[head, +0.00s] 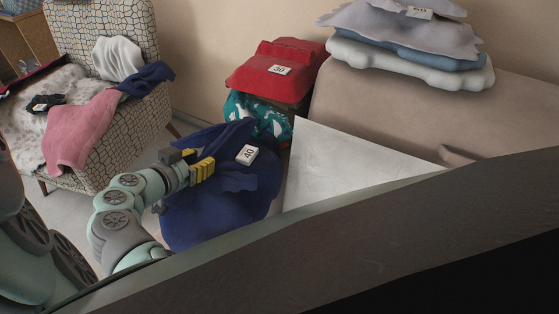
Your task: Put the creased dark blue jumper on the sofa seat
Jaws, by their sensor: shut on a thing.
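A creased dark blue cloth (222,205), which looks like the jumper, bulges beside and behind my gripper (197,162). A white tag reading 40 lies on its upper part. My gripper, with yellow fingertips, is shut at the left edge of this cloth. The exact pinch point is hard to see. I cannot tell whether the cloth hangs or rests on something. A large beige upholstered piece (365,103), perhaps the sofa, stands at the right. Its seat cannot be made out clearly.
A patterned armchair (103,26) at the left holds pink, white and dark clothes. A red folded pile (262,60) lies above teal patterned cloth (244,108) behind the jumper. Grey and blue folded items (400,32) are stacked on the beige piece. A dark edge crosses the foreground.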

